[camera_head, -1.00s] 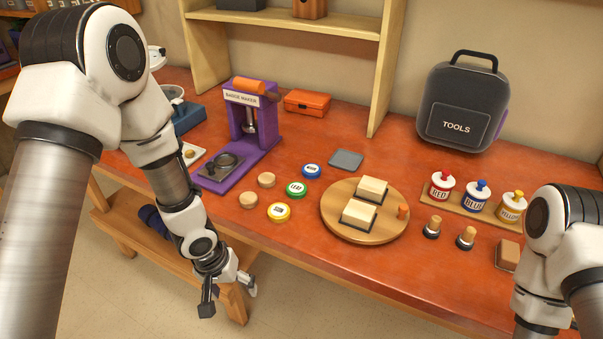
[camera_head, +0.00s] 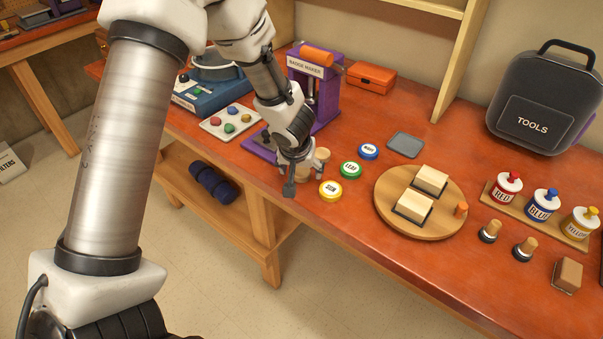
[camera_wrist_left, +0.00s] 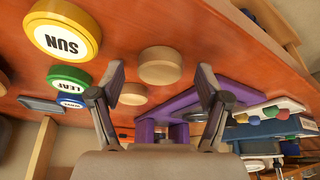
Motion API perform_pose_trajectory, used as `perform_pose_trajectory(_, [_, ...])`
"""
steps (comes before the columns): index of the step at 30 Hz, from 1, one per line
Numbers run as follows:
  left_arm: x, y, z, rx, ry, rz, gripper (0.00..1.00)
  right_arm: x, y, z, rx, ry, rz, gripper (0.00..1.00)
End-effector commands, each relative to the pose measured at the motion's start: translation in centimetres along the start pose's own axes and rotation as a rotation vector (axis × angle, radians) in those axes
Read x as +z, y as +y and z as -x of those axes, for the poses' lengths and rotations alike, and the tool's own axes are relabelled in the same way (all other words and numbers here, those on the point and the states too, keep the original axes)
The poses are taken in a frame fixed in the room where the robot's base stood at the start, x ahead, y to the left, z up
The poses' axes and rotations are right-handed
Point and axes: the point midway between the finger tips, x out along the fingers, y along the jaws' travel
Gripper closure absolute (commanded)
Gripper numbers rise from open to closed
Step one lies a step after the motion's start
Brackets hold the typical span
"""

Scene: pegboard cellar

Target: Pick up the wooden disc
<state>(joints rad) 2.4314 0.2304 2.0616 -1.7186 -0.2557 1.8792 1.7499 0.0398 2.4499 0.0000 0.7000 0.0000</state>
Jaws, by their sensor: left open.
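Two plain round wooden discs lie on the red-brown table. The nearer disc (camera_wrist_left: 160,66) appears between the open fingertips in the left wrist view; the farther disc (camera_wrist_left: 133,94) is partly behind a finger. In the head view, my left gripper (camera_head: 302,179) is low at the table's front edge and partly covers the nearer disc (camera_head: 305,173). The farther disc (camera_head: 322,154) shows just behind it. My left gripper (camera_wrist_left: 161,78) is open and empty. Whether its fingers touch the disc cannot be told. My right gripper is out of view.
Sun (camera_head: 330,191), leaf (camera_head: 350,170) and wave (camera_head: 368,151) badges lie right of the discs. The purple badge maker (camera_head: 318,95) stands behind. A round board (camera_head: 440,230) with two blocks is farther right. A white tray (camera_head: 228,122) of colored pieces is left.

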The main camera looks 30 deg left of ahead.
Motion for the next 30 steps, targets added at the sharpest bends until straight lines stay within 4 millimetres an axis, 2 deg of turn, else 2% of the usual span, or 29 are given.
perform_pose_trajectory(2, [0.0, 0.0, 0.0, 0.0, 0.0, 0.0, 0.27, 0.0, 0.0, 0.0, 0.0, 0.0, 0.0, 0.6])
perform_pose_trajectory(3, [0.0, 0.0, 0.0, 0.0, 0.0, 0.0, 0.41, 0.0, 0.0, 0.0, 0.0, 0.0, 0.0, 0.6])
perform_pose_trajectory(6, [0.0, 0.0, 0.0, 0.0, -0.001, 0.0, 0.73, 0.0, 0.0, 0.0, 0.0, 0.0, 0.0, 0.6])
perform_pose_trajectory(20, [-0.1, 0.0, 0.4, 0.0, -0.001, 0.001, 0.73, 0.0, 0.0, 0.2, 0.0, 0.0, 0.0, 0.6])
perform_pose_trajectory(29, [-1.4, 0.0, 3.4, 0.002, 0.001, 0.002, 0.73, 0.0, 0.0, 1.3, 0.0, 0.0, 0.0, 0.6])
perform_pose_trajectory(30, [-1.1, 0.1, 3.5, 0.002, 0.0, 0.001, 0.73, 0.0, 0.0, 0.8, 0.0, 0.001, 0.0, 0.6])
